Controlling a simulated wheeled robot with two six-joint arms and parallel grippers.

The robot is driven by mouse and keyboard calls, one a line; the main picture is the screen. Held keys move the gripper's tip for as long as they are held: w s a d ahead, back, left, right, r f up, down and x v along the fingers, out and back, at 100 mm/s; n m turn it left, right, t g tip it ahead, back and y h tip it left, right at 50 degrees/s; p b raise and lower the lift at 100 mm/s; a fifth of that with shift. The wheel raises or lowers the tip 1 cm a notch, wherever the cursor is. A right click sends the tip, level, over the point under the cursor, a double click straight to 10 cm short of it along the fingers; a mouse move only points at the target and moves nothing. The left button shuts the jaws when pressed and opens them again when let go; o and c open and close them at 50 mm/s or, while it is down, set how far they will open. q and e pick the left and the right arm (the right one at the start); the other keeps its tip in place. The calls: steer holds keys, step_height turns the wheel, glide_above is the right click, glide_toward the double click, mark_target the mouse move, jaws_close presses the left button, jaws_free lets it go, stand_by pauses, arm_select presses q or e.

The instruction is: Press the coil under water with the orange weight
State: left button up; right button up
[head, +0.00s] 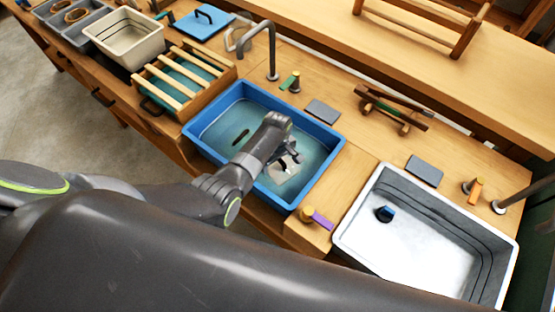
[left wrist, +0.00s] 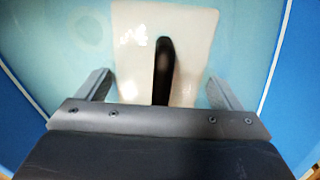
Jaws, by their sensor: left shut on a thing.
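My left gripper (head: 292,158) is over the blue basin (head: 330,153), which holds water. In the left wrist view, its two fingers (left wrist: 160,92) stand on either side of a pale cream plate (left wrist: 135,60) with a dark, narrow bar or slot in its middle. The gripper is shut on this plate, which also shows below it in the head view (head: 284,178). Whether the plate touches the water is hard to tell. A small dark thing (head: 241,136) shows in the basin; I cannot tell what it is. I cannot make out an orange weight. My right gripper is not in view.
A slatted wooden rack (head: 188,80) stands left of the basin. A tap (head: 272,60) rises behind it. A white sink (head: 400,250) with a small blue thing (head: 384,213) is at the right. A grey tray (head: 86,36) with brown rings is at the far left.

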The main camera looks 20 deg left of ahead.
arm_select(q)
steer(key=shift+f+b, duration=1)
steer(key=shift+f, duration=0.3)
steer(key=o, duration=1.1)
steer(key=shift+o, duration=0.4)
step_height(320, 180, up, 17)
steer(key=p, duration=1.7)
steer(key=shift+p, duration=0.4)
